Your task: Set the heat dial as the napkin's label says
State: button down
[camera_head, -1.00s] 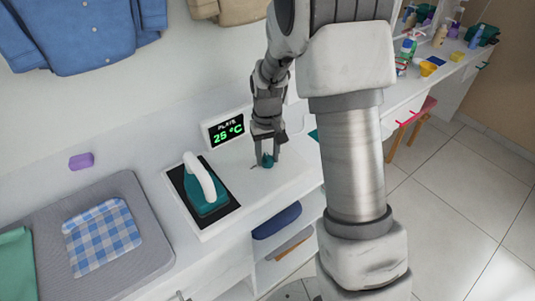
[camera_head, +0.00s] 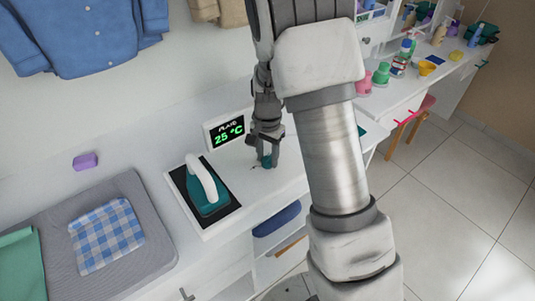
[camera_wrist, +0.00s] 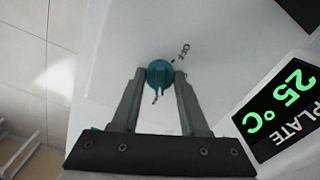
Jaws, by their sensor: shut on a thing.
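The heat dial is a small teal knob (camera_wrist: 160,74) on the white counter; it also shows in the head view (camera_head: 267,161). An "OFF" mark and small dark marks lie beside it in the wrist view. My gripper (camera_wrist: 161,80) points down with its fingers shut on the dial, one on each side. The blue-and-white checked napkin (camera_head: 105,236) lies folded on the grey ironing pad (camera_head: 50,250). I cannot make out a label on it.
A teal iron (camera_head: 207,192) with a white handle stands on a dark plate left of the dial. A purple block (camera_head: 85,161) and a green cloth (camera_head: 20,264) lie further left. Bottles and cups stand on the counter at the right.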

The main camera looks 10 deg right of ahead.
aim_at(268, 157)
jog(key=shift+m, duration=0.5)
jog(key=shift+c, duration=2.1)
grip_release()
jog(key=shift+r, duration=0.15)
notch_tip(268, 157, up, 17)
jog(key=p, duration=0.2)
jog(key=shift+r, duration=0.15)
